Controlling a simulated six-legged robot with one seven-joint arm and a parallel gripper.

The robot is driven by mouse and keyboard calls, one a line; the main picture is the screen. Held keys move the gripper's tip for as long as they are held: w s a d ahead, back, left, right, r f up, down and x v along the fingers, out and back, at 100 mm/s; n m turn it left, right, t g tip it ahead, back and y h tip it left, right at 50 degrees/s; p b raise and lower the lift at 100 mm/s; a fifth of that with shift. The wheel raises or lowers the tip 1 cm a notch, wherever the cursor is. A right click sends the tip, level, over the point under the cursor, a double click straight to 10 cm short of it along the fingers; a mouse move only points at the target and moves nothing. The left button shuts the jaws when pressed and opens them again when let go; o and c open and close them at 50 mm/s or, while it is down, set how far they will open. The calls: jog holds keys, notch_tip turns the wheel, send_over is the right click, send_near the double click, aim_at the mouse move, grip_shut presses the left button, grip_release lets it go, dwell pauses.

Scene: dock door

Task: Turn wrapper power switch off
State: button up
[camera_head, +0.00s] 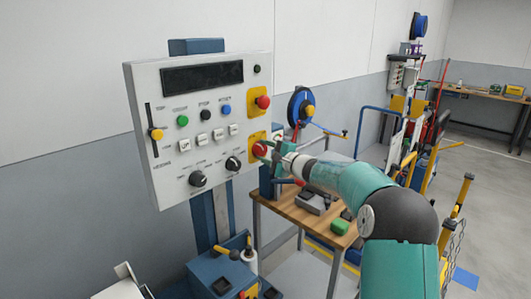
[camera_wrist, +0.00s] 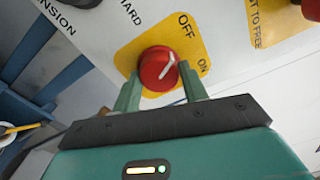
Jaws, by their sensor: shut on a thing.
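The wrapper power switch is a red round knob (camera_wrist: 158,68) on a yellow plate (camera_wrist: 128,55) marked OFF and ON. It also shows on the control panel's lower right in the head view (camera_head: 259,149). A white line on the knob slants up and right, roughly toward the word OFF. My gripper (camera_wrist: 160,76) has one green finger on each side of the knob and is shut on it. In the head view my gripper (camera_head: 267,151) reaches the panel from the right and partly covers the plate.
The white control panel (camera_head: 165,105) carries a red button (camera_head: 263,102) on a yellow plate above the switch, black knobs (camera_head: 198,179) to the left and a yellow-handled slider (camera_head: 156,135). A wooden-topped bench (camera_head: 285,225) stands below my arm.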

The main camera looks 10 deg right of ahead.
jog(key=shift+n, duration=1.8)
jog(key=o, duration=1)
jog(key=v, duration=1.3)
jog(key=shift+s+d, duration=0.3)
